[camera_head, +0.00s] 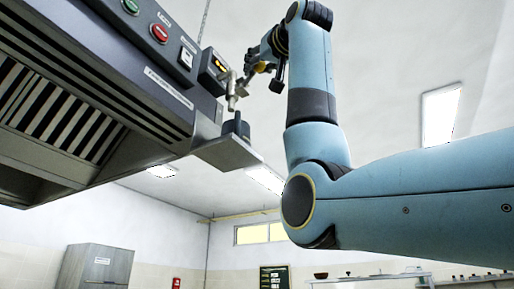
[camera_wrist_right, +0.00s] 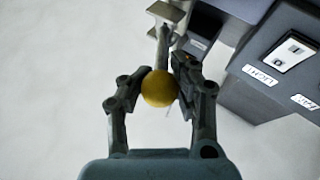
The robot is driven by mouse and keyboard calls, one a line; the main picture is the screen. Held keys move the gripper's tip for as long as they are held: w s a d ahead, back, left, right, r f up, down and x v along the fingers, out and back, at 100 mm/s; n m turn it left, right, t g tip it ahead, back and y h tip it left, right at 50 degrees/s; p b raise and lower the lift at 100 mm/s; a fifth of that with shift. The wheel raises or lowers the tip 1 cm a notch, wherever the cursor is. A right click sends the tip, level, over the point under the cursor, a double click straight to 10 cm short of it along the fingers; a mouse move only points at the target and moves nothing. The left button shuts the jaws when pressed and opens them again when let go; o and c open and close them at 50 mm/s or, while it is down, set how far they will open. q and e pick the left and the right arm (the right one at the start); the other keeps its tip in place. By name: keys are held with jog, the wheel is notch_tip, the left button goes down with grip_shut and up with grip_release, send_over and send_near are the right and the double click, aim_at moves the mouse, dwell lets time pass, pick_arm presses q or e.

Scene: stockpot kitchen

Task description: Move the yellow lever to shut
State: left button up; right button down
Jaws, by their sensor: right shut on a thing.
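The yellow lever's round knob (camera_wrist_right: 160,88) sits between the two fingers of my right gripper (camera_wrist_right: 161,75), which is shut on it. The lever's grey metal stem (camera_wrist_right: 163,45) runs from the knob to a pale metal fitting at the top of the wrist view. In the head view my right gripper (camera_head: 263,62) is high up beside the hood's right end, with a bit of the yellow knob (camera_head: 259,68) showing. The pale valve fitting (camera_head: 234,92) is just left of it. My left gripper is not in view.
The large dark hood (camera_head: 95,95) fills the upper left, with a green button (camera_head: 131,6), a red button (camera_head: 159,33) and a white switch (camera_head: 186,58). A grey bracket (camera_head: 228,153) juts out below the valve. A light switch (camera_wrist_right: 292,50) is close by on the right in the wrist view.

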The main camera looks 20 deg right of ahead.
jog(key=shift+w+a+f, duration=0.1)
jog(key=shift+w+f, duration=0.05)
jog(key=shift+f, duration=0.2)
jog(key=c, duration=1.4)
grip_release()
jog(key=shift+s+r, duration=0.1)
jog(key=shift+s, duration=0.1)
jog(key=o, duration=0.5)
jog(key=shift+s+r, duration=0.15)
jog(key=shift+s, duration=0.25)
jog(key=shift+w, duration=0.25)
jog(key=v, duration=1.2)
